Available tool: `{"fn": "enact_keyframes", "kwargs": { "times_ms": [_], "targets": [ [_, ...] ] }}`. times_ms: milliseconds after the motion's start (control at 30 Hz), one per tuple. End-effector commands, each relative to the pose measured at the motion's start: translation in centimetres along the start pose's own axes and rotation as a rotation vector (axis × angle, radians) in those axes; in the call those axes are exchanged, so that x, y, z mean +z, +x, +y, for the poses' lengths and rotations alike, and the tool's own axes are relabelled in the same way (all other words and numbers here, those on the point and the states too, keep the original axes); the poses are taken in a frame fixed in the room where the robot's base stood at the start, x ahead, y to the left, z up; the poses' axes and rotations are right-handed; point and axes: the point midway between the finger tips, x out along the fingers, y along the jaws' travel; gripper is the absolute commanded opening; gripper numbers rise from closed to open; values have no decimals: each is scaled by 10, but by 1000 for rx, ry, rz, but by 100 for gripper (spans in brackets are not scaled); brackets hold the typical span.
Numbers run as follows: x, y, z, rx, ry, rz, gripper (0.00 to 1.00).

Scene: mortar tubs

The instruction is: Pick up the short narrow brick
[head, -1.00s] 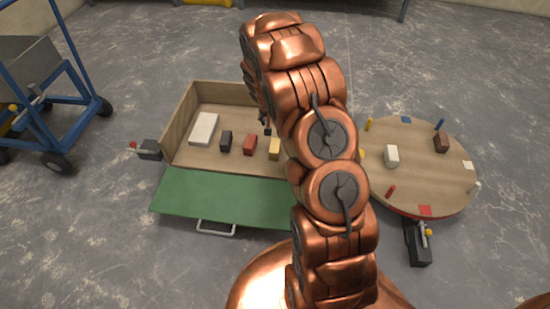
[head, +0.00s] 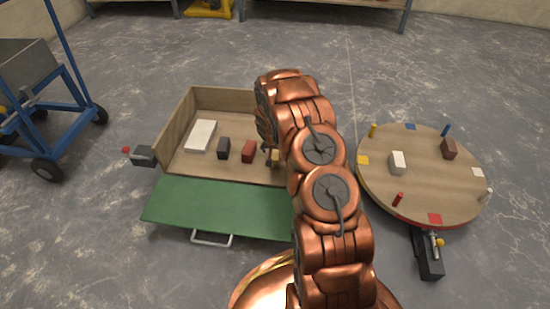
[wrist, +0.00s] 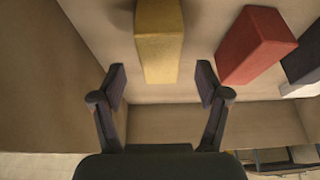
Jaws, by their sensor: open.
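Inside the open wooden box (head: 240,98) stand a yellow brick (head: 276,160), a red brick (head: 249,151), a dark grey brick (head: 223,148) and a larger white block (head: 201,135). My gripper (wrist: 161,82) is open and empty. In the wrist view the yellow brick (wrist: 158,42) lies ahead of the gap between the fingertips, apart from both. The red brick (wrist: 256,46) is right of the right finger, with the dark brick (wrist: 304,58) beyond it. In the head view my arm partly hides the yellow brick. The pictures do not settle which brick is the short narrow one.
The box's green flap (head: 215,206) lies folded down in front. A round wooden turntable (head: 425,185) at right carries a white brick (head: 398,162), a brown brick (head: 449,149) and coloured pegs. A blue cart (head: 50,100) stands at left. The box walls are close to my gripper.

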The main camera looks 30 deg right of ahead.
Motion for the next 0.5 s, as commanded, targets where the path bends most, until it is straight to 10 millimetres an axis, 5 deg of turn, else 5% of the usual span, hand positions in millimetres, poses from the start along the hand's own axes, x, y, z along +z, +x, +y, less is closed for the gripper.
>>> {"fn": "enact_keyframes", "kwargs": {
  "times_ms": [200, 500],
  "targets": [
    [6, 33, -1, 1, -1, -4, 75],
    [2, 47, 0, 1, -1, -1, 75]
  ]
}}
